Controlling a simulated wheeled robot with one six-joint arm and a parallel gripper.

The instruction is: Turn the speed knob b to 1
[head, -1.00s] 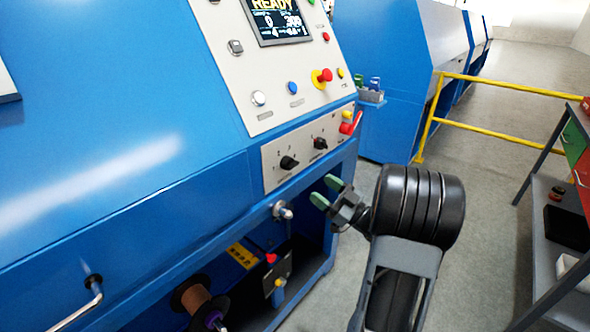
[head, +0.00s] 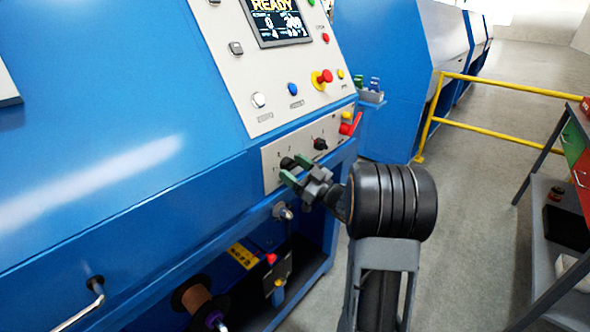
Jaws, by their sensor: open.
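Two black rotary knobs sit on the pale lower panel of the blue machine. The left knob (head: 287,163) is partly hidden by my gripper (head: 292,168), and its pointer cannot be read. The right knob (head: 320,144) is in clear view. The labels are too small to tell which one is knob b. My gripper is open, with its green-tipped fingers right at the left knob, one to its upper right and one below it. I cannot tell whether they touch it.
A red lever (head: 351,124) is at the panel's right end. Above are a red emergency button (head: 322,78), white and blue buttons and a screen (head: 277,20) reading READY. Below is a metal fitting (head: 283,211). A yellow rail (head: 510,88) and a grey cart stand to the right.

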